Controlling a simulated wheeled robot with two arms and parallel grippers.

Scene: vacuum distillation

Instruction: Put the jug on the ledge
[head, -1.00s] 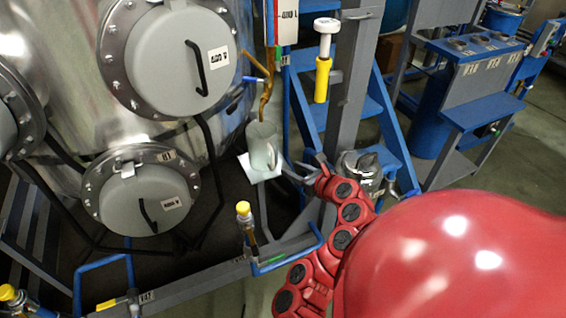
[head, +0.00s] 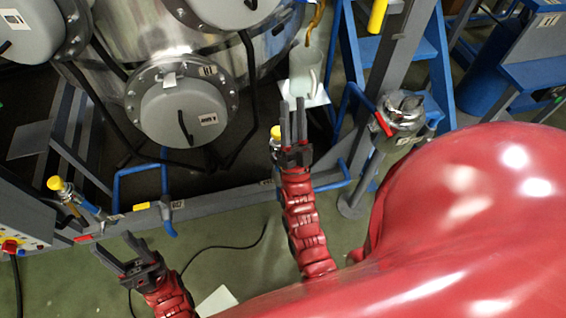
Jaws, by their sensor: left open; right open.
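The jug (head: 302,68) is pale and translucent, with a handle on its right side. It is at the upper middle, upright, under a brownish spout. A small white ledge (head: 319,98) shows beneath it, and the jug appears to stand on it. My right gripper (head: 293,106) is open and empty. Its fingers point up the picture just below the jug and overlap the ledge's left part in view; I cannot tell whether they touch it. My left gripper (head: 112,252) is open and empty at the lower left, far from the jug.
A steel vessel (head: 290,42) with round grey hatches fills the upper left. A grey frame rail (head: 215,203) with blue handles and yellow-capped valves crosses between my arms and the vessel. A metal canister (head: 402,112) stands right of the ledge. Green floor is open at lower middle.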

